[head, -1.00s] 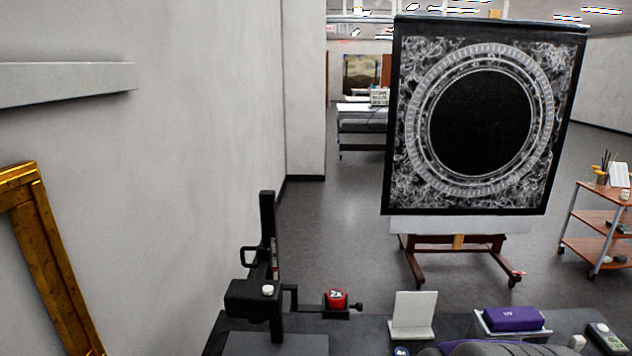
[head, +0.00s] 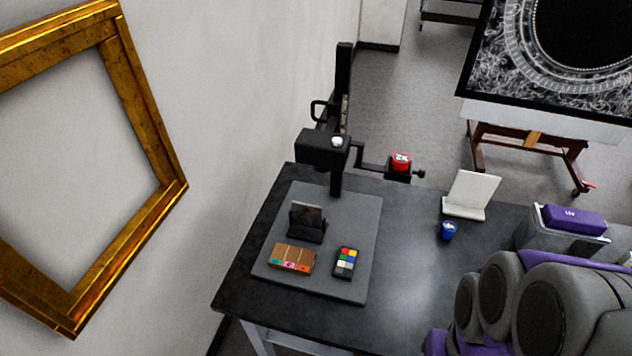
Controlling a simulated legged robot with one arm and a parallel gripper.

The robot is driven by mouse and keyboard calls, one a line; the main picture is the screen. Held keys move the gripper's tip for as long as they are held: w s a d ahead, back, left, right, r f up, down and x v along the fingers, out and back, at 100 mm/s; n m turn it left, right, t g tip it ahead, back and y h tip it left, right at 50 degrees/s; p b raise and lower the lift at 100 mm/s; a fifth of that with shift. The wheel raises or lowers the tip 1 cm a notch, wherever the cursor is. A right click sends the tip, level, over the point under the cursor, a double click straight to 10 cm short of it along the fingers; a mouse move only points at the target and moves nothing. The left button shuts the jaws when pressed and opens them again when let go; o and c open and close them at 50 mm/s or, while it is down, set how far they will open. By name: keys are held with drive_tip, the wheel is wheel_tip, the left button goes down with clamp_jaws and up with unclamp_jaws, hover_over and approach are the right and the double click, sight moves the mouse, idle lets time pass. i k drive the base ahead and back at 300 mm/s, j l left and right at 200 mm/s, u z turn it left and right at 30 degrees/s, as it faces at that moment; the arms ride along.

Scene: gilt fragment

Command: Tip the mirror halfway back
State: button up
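A small dark, glossy panel (head: 308,217), which looks like the mirror, stands near upright in a black holder (head: 306,233). Its exact tilt is hard to tell. The holder stands on a grey board (head: 345,280) at the left part of the dark table. In front of it lie a brown gilt-looking block (head: 291,258) with coloured marks and a small colour chart (head: 346,262). My arm's grey and purple links show at the lower right, but my gripper is not in view.
A black column stand (head: 322,148) with a side arm and a red 2x piece (head: 400,161) rises behind the board. A white stand (head: 469,194), blue cup (head: 447,230) and purple UV box (head: 573,219) are to the right. The table's front middle (head: 400,290) is clear.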

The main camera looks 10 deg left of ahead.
sight(305, 215)
drive_tip(key=i+j+u, duration=0.1)
drive_tip(key=j+u, duration=0.15)
drive_tip(key=i+j+u, duration=0.2)
drive_tip(key=j, duration=0.25)
drive_tip(key=i+j+u, duration=0.25)
drive_tip(key=k+j, duration=0.1)
